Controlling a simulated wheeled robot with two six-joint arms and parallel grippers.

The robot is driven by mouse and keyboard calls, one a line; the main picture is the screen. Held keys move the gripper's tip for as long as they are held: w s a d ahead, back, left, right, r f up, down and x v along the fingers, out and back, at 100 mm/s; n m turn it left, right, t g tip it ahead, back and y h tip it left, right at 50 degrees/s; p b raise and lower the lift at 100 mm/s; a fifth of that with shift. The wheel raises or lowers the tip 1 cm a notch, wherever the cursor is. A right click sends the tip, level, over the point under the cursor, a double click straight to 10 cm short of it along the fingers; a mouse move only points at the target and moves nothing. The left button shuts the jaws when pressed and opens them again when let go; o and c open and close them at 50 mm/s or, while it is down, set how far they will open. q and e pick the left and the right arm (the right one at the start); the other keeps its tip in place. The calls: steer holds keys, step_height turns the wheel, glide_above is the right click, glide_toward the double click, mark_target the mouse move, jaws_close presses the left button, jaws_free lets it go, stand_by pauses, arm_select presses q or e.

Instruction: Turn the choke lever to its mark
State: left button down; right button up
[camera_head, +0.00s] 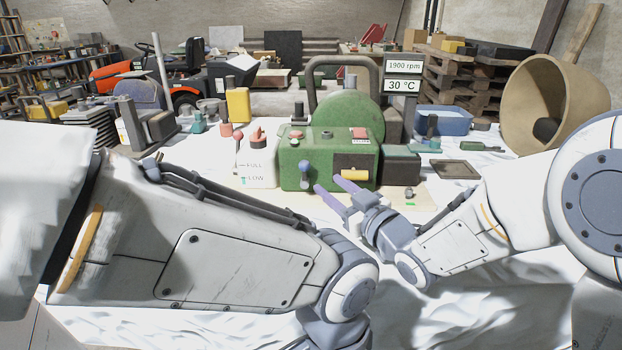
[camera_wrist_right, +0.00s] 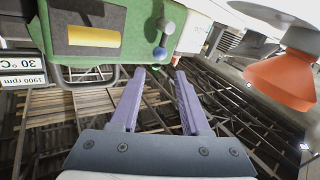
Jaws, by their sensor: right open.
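The choke lever appears to be the short lever with a blue ball knob (camera_head: 304,181) on the front of the green engine box (camera_head: 327,150). In the right wrist view the knob (camera_wrist_right: 160,53) hangs from a grey pivot, near and roughly between the fingertips, not clasped. My right gripper (camera_head: 326,187) is open, its two purple fingers pointing at the box front, to the right of the lever. It also shows in the right wrist view (camera_wrist_right: 159,73), empty. I cannot make out the lever's mark. My left arm crosses the foreground; its gripper is out of view.
A white FULL/LOW container (camera_head: 258,172) stands left of the box. A yellow part (camera_head: 354,175) sits on the box front near the fingers. A sign (camera_head: 403,76) reads 1900 rpm and 30 °C. White sheeting covers the bench.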

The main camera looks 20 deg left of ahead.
mark_target(307, 168)
steer(key=p+x, duration=0.1)
steer(key=x, duration=0.8)
steer(key=shift+w+a, duration=0.15)
jaws_close()
